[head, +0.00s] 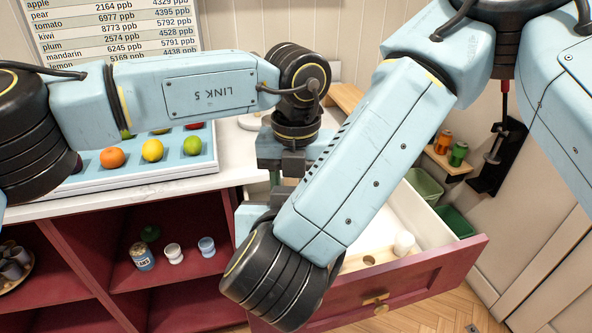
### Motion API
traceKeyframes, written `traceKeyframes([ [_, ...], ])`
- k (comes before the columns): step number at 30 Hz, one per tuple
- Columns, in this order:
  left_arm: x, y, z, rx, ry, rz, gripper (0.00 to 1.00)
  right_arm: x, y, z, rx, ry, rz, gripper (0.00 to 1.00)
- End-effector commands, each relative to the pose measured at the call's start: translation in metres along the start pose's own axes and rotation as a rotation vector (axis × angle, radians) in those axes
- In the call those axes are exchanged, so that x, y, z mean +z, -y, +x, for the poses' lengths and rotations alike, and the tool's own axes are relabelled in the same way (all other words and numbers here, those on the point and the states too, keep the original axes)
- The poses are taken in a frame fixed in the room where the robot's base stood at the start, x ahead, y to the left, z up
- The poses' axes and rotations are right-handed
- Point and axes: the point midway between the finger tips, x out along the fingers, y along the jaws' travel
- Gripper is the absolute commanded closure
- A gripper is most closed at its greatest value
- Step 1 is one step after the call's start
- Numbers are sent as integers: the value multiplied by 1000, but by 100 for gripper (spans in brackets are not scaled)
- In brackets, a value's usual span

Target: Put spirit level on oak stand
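I cannot make out the spirit level; a small greenish piece (275,178) shows between my two grippers, too covered to identify. My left gripper (292,164) points down above the counter's right end and the open drawer. My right gripper (264,198) is just below it, largely hidden by my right forearm. I cannot tell whether either is open or shut. A light wooden piece (346,98), possibly the oak stand, is at the back of the counter, partly hidden behind my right arm.
An open red-fronted drawer (420,275) holds a white cup (403,243). A fruit tray (140,178) occupies the counter's left. Open red shelves (100,235) hold cups and jars. A small wall shelf (452,163) carries orange and green cans.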

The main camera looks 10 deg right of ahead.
Motion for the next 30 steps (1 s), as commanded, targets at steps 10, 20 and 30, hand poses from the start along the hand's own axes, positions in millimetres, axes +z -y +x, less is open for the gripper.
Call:
traceKeyframes([
  [10, 0, 0, 4, 0, 1, 0, 53, 0, 0, 0, 0, -1, 1, 100],
  [20, 0, 2, 3, -4, 1, 3, 96, 0, 1, 0, -5, -1, 1, 100],
  [30, -1, 3, 3, -7, 1, 5, 100, 0, 2, 0, -7, -1, 2, 53],
])
